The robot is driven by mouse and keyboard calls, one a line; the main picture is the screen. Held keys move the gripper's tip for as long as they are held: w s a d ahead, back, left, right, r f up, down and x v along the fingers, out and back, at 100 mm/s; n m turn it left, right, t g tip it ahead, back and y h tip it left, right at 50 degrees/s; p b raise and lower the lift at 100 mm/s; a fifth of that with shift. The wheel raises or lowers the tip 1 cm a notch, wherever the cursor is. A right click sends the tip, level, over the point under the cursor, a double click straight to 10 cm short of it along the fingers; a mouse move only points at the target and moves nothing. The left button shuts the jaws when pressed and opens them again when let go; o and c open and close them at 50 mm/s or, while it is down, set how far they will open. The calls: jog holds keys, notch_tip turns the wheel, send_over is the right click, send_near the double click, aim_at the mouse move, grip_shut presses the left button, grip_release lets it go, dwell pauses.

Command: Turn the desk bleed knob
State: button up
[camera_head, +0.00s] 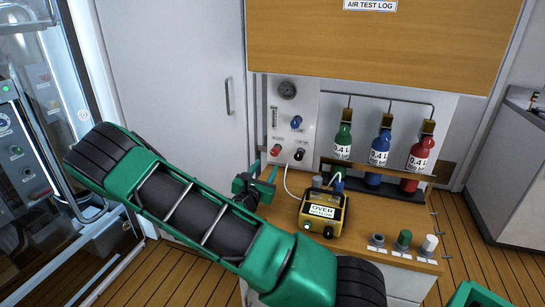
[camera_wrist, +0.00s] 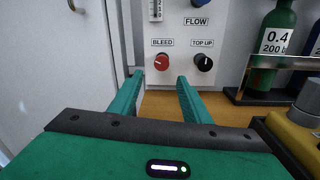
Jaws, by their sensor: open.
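The bleed knob is a red round knob (camera_wrist: 162,62) under a "BLEED" label on the white panel (camera_wrist: 180,32). It also shows in the head view (camera_head: 276,150), low on the panel at the back of the desk. My gripper (camera_head: 262,171) is open and empty in front of the panel, a little below the knob in the picture. In the wrist view its two green fingers (camera_wrist: 160,77) point at the panel, with the red knob between and just beyond the tips. I see no contact with the knob.
A black "TOP UP" knob (camera_wrist: 204,63) sits right of the bleed knob; a blue knob (camera_head: 296,122) is above. A yellow meter (camera_head: 325,214) with a hose stands on the wooden desk (camera_head: 285,222). Green, blue and red bottles (camera_head: 380,147) stand in a rack at right.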

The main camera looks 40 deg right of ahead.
aim_at(273, 153)
jog(key=x, duration=1)
jog(key=c, duration=1)
